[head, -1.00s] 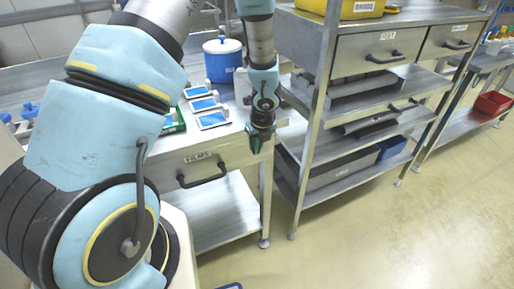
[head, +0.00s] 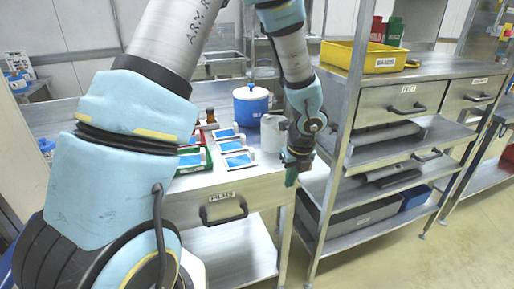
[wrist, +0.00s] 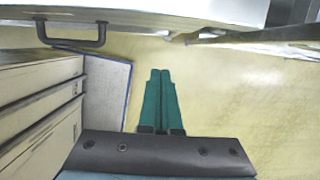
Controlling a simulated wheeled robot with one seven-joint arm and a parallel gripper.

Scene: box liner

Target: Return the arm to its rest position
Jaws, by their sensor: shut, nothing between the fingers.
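My gripper (head: 291,176) hangs at the end of my arm, pointing down, in front of the right end of the steel table (head: 250,189). Its green fingers are together and empty. The wrist view shows the same shut fingers (wrist: 160,98) over the tan floor (wrist: 220,90). My arm is bent, with its upper links filling the left and middle of the head view.
The steel shelf unit (head: 345,130) stands close to the right of my gripper. A yellow bin (head: 345,57) sits on it. A blue pot (head: 251,107), blue-faced devices (head: 237,160) and a grey-white container (head: 272,134) are on the table. Open floor lies at lower right.

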